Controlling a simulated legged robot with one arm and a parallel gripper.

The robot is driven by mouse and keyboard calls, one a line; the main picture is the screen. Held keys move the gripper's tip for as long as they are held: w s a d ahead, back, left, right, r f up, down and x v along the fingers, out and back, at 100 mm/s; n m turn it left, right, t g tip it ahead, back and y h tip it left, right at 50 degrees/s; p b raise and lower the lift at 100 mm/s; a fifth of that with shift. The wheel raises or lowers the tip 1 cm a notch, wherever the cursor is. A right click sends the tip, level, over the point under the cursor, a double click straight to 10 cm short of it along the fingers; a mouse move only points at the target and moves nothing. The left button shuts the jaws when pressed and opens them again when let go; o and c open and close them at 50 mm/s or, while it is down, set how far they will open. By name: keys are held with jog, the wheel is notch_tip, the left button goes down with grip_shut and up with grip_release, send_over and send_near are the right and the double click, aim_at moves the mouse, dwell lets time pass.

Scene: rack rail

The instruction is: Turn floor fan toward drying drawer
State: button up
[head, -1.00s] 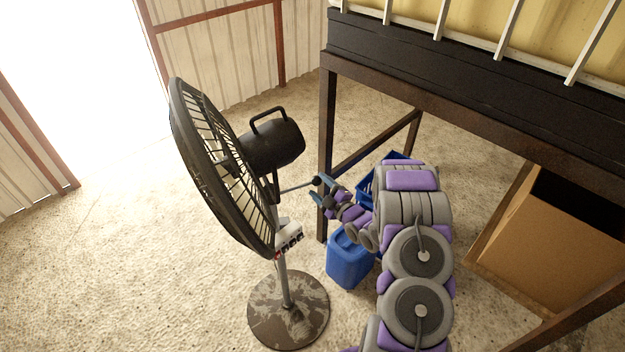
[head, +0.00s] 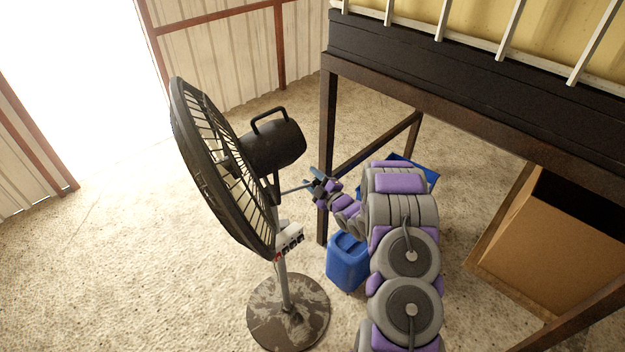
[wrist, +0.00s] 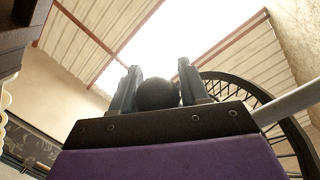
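The black floor fan (head: 215,165) stands at the left of the head view on a round base (head: 288,312), its grille facing left toward the bright opening. A thin grey rod (head: 292,189) sticks out to the right from behind the grille. My gripper (head: 314,182) is at the rod's outer end, its fingers spread. In the wrist view a black ball (wrist: 157,95) shows between the two fingers; I cannot tell whether they touch it. The fan's grille (wrist: 285,120) is at the right there. I cannot identify the drying drawer for sure.
A dark frame (head: 450,100) with white bars above stands at the right, one leg close behind my gripper. A blue jerrycan (head: 347,265) and a blue crate (head: 425,172) are by my arm. A cardboard box (head: 535,240) is under the frame. Floor at left is clear.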

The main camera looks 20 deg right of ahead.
jog(key=shift+d+f, duration=0.1)
jog(key=shift+d, duration=0.2)
jog(key=c, duration=0.3)
jog(key=shift+s+a, duration=0.1)
grip_shut()
